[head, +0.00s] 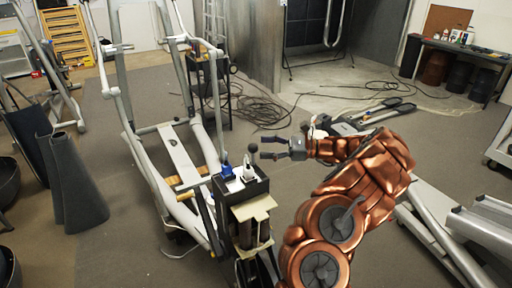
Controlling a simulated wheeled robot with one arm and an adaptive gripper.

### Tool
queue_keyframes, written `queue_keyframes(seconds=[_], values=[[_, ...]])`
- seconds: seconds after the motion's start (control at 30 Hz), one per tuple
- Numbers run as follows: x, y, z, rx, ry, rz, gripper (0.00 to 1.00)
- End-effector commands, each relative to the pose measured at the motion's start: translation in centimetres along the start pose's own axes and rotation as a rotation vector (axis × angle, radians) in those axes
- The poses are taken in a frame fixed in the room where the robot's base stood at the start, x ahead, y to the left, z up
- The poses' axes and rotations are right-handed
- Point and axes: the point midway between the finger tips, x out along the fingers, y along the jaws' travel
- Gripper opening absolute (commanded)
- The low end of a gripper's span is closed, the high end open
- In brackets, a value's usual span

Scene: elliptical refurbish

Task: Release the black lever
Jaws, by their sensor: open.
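The black lever (252,148) is a short rod with a round black knob. It stands up from a black box-like unit (241,190) in the middle of the head view. My gripper (265,148) reaches in from the right at about the height of the knob. Its two dark fingers are spread apart and point left toward the knob. The knob appears at or just beyond the fingertips; I cannot tell whether they touch. Nothing is seen held between the fingers.
A blue part (227,171) and a white part (249,173) sit on top of the unit near the lever. A white elliptical machine (180,165) stands to the left. Cables (262,110) lie on the floor behind. Rolled dark mats (75,185) stand at left.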

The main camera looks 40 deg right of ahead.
Motion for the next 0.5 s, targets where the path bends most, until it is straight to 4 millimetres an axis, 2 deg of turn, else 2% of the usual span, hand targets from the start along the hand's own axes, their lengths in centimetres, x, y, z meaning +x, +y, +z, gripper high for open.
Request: queue_keyframes(seconds=[0.1,0.23,0.5], values=[[-2.6,-0.1,0.0,-0.003,0.003,-0.003,0.61],[-4.7,0.0,-0.1,0.000,0.003,-0.001,0.61],[-7.1,0.0,-0.1,0.001,0.001,0.001,0.61]])
